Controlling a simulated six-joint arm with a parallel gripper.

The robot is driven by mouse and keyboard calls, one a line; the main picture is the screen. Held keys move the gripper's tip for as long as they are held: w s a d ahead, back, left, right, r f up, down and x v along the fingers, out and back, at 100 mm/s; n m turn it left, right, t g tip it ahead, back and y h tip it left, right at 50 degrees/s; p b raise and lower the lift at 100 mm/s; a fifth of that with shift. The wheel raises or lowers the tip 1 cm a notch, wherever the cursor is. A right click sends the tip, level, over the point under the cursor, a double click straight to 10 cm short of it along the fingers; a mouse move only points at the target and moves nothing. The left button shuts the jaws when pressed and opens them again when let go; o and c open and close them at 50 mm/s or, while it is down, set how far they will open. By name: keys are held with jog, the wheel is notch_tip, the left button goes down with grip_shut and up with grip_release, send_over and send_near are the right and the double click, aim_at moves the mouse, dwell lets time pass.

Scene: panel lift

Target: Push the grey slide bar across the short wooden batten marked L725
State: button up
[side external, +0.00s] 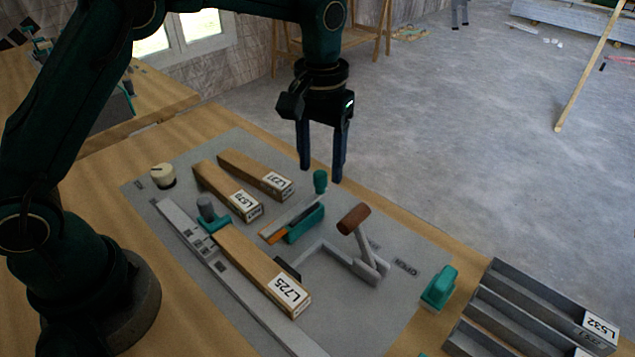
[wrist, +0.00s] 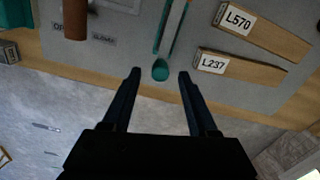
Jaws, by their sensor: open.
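The wooden batten marked L725 (side external: 258,262) lies beside a long grey rail on the grey mat; it looks longer than the other two battens. A slim grey bar (side external: 290,217), which appears to be the slide bar, runs beside a teal block (side external: 305,224) with an orange part, its near end short of the batten. A teal knob (side external: 320,182) stands at its far end. In the wrist view the bar (wrist: 174,28) and knob (wrist: 160,70) show ahead of my fingers. My gripper (side external: 321,174) is open and empty, above and around the knob's position; contact cannot be told.
Battens L570 (side external: 228,191) and L237 (side external: 256,176) lie left of the bar. A grey clamp with a brown handle (side external: 354,218) stands to its right. A teal stop with a grey knob (side external: 207,210) sits at L725's far end. Grey channels (side external: 540,300) lie front right.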

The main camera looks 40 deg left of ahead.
jog(key=shift+f, duration=1.4)
grip_shut()
dwell(0.4)
